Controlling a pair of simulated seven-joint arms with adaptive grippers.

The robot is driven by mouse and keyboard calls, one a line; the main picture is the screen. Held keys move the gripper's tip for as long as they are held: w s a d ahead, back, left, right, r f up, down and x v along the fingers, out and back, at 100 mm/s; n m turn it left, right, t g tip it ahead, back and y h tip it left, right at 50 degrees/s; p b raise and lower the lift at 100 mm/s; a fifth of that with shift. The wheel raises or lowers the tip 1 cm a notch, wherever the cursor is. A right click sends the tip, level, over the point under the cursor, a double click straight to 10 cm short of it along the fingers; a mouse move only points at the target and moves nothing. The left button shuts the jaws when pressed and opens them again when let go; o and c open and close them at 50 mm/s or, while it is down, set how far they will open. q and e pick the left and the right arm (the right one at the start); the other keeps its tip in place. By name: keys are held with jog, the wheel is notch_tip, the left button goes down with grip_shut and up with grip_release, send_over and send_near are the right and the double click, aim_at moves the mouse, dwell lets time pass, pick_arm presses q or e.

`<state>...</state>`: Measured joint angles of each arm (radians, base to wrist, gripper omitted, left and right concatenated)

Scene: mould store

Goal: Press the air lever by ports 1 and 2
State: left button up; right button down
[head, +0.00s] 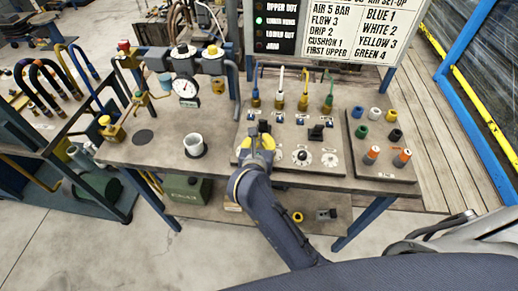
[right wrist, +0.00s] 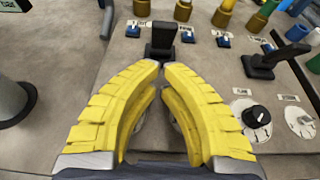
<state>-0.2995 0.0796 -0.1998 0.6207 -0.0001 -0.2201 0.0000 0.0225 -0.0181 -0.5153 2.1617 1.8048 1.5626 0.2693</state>
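The panel (head: 282,172) on the bench carries two black levers. The left lever (head: 264,126) stands below the blue and white hose ports; in the right wrist view it (right wrist: 162,38) is just beyond my fingertips, with its tilt hard to judge. The right lever (head: 317,132) also shows in the right wrist view (right wrist: 276,58), its handle raised at a slant. My right gripper (head: 262,144) has its yellow fingertips (right wrist: 161,66) together, nothing visible between them, over the panel just in front of the left lever. I cannot tell whether they touch it. My left gripper is not in view.
Upright hose fittings (head: 280,98) line the panel's back. Dials (head: 301,157) sit right of my gripper. A plate with coloured caps (head: 384,172) is at the right, a signboard (head: 335,30) behind.

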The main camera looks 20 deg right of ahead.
aim_at(263, 125)
jog(key=shift+w+d+r, duration=0.25)
jog(key=shift+w+r, duration=0.05)
jog(key=shift+w, duration=0.3)
jog(key=shift+w+d+r, duration=0.2)
jog(key=shift+w+r, duration=0.1)
jog(key=shift+w, duration=0.25)
jog(key=shift+d+r, duration=0.1)
